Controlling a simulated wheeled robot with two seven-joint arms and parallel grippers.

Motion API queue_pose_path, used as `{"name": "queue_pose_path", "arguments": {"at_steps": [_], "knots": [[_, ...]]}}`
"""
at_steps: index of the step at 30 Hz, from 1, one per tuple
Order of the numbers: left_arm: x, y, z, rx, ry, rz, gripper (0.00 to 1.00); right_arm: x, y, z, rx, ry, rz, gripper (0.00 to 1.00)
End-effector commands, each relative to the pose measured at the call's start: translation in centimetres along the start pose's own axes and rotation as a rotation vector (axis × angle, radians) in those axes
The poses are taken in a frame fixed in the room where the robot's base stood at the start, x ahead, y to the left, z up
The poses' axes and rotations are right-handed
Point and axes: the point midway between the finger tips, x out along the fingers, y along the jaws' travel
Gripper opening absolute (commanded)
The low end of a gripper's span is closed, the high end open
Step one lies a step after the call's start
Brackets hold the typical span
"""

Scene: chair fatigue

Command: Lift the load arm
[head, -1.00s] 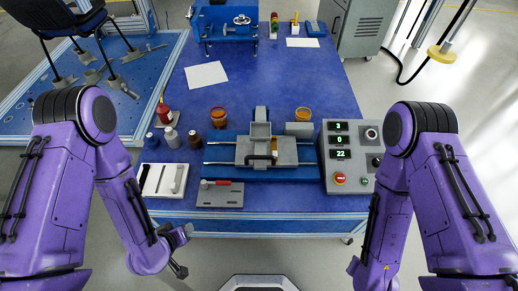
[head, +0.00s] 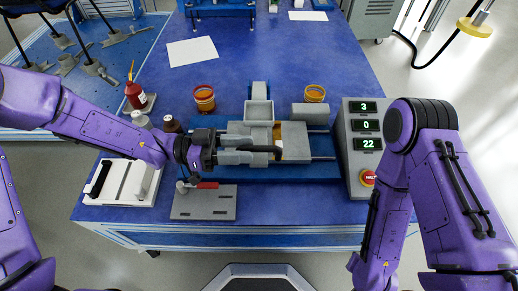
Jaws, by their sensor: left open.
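A grey and blue bench fixture (head: 299,137) with a sliding carriage on rails stands mid-table in the head view. A black bent handle (head: 268,150) lies low across the front of its grey carriage. No part is marked as the load arm; I cannot tell for sure which piece it is. My left gripper (head: 247,149) is open and reaches in from the left, level with the black handle. Its fingers lie at the handle's left end; contact cannot be made out. My right arm hangs at the right, its gripper out of view.
A control box (head: 359,146) with lit displays stands right of the fixture. A grey plate (head: 207,207) with a red-handled clamp lies in front. A white tray (head: 124,185), bottles and an amber jar (head: 204,98) stand left. The table behind is mostly clear.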

Motion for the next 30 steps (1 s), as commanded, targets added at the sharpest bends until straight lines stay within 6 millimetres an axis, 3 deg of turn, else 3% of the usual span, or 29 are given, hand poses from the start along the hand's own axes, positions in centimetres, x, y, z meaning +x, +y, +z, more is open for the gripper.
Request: {"name": "queue_pose_path", "arguments": {"at_steps": [6, 16, 20, 30], "knots": [[3.6, 0.0, 0.2, 0.000, -0.002, 0.002, 0.42, 0.7, -0.1, 0.3, 0.000, 0.000, 0.000, 0.00], [4.3, 0.0, 0.1, -0.001, -0.001, 0.003, 0.42, 0.7, -0.1, 0.3, 0.000, 0.000, 0.000, 0.00], [4.3, 0.0, 0.1, -0.001, -0.001, 0.003, 0.00, 0.7, -0.1, 0.3, 0.000, 0.000, 0.000, 0.00], [4.2, 0.1, -0.8, -0.019, -0.002, 0.002, 0.00, -0.2, 0.0, -0.1, 0.000, 0.000, 0.000, 0.00]]}}
